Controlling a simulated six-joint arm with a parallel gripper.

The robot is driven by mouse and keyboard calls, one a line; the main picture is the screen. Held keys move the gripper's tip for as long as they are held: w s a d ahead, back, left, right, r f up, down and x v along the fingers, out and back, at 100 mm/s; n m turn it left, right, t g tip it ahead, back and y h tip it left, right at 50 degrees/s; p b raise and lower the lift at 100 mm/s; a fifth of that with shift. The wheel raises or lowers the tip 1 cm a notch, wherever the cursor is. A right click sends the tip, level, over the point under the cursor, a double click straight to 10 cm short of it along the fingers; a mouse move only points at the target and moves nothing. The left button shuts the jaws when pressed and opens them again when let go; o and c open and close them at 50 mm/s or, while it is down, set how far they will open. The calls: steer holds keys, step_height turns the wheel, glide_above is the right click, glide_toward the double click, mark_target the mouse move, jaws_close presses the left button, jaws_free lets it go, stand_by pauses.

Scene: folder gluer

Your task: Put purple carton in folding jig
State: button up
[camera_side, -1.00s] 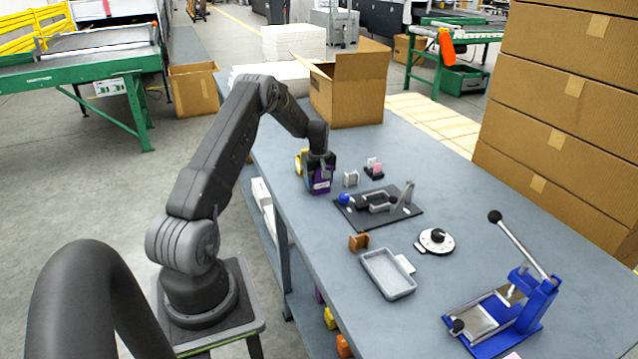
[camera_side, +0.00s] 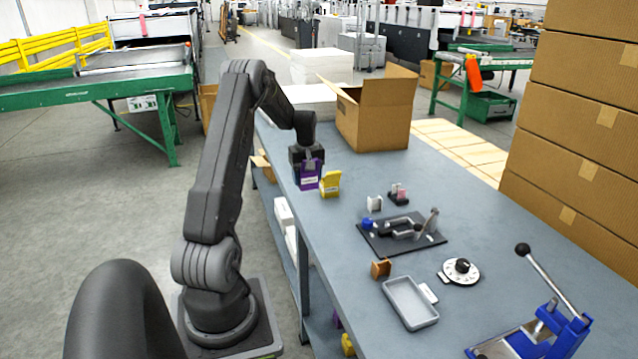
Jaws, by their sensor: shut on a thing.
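My gripper (camera_side: 308,166) is shut on the purple carton (camera_side: 307,181), which hangs below its fingers near the table's left edge. Whether the carton's bottom touches the table is hard to tell. A yellow carton (camera_side: 330,184) stands just right of it. The black plate with a blue knob, dark clamp parts and an upright metal lever, which looks like the folding jig (camera_side: 380,244), lies to the right and nearer the camera. No carton is seen in it. My gripper is well apart from it.
A small white holder (camera_side: 375,204) and a dark stand with pink pieces (camera_side: 399,196) sit behind the jig. A brown block (camera_side: 381,270), grey tray (camera_side: 410,303), dial (camera_side: 461,270) and blue lever press (camera_side: 562,335) lie nearer. An open cardboard box (camera_side: 378,120) stands behind.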

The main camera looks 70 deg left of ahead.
steer(key=w+d+f, duration=0.1)
steer(key=w+d, duration=0.2)
steer(key=w, duration=0.3)
steer(key=w+d+f, duration=0.1)
steer(key=w+d, duration=0.3)
steer(key=w, duration=0.3)
glide_toward(400, 230)
steer(key=shift+a+f, duration=0.1)
steer(key=shift+a, duration=0.15)
steer(key=shift+w+d+f, duration=0.15)
steer(key=shift+d+f, duration=0.05)
steer(key=shift+f, duration=2.8)
steer(key=shift+f, duration=0.15)
